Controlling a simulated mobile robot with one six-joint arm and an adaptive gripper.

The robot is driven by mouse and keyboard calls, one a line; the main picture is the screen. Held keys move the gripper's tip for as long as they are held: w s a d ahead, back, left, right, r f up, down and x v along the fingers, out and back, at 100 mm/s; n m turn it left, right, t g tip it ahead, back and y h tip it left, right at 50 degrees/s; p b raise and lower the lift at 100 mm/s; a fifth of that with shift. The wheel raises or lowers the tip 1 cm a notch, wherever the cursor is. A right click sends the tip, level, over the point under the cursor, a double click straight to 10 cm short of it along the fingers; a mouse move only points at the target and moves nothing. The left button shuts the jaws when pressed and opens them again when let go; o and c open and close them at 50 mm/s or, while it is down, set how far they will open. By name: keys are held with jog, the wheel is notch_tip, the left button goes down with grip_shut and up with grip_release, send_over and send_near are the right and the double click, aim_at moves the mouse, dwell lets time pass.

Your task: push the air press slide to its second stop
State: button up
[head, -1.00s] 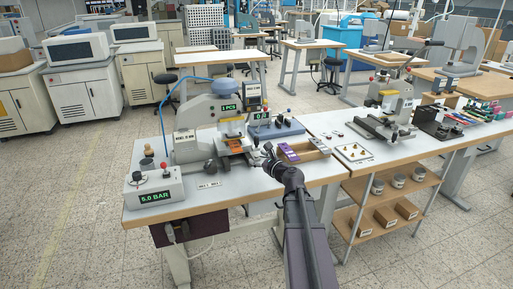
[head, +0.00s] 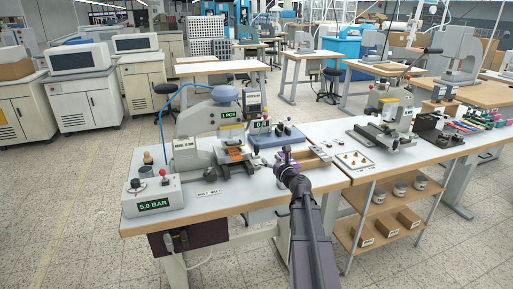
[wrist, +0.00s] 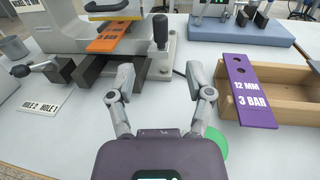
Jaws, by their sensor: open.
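The air press (head: 205,138) is a grey-white machine with a blue dome and a "1 PCS" display, left of centre on the near table. Its slide carries an orange plate (wrist: 106,38). A black upright knob (wrist: 160,32) stands at the slide's right side in the wrist view. My gripper (wrist: 159,68) is open and empty, its two fingers spread in front of the knob and apart from it. In the head view my gripper (head: 285,158) is to the right of the press. The slide's stops cannot be made out.
A wooden tray (wrist: 285,103) with a purple "12 MM 3 BAR" plate (wrist: 243,90) is right of my gripper. A "5.0 BAR" control box (head: 155,197) stands at the table's left end.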

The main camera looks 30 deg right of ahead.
aim_at(258, 147)
jog(key=w, duration=1.2)
jog(key=shift+w, duration=0.1)
jog(key=shift+c, duration=0.2)
grip_shut()
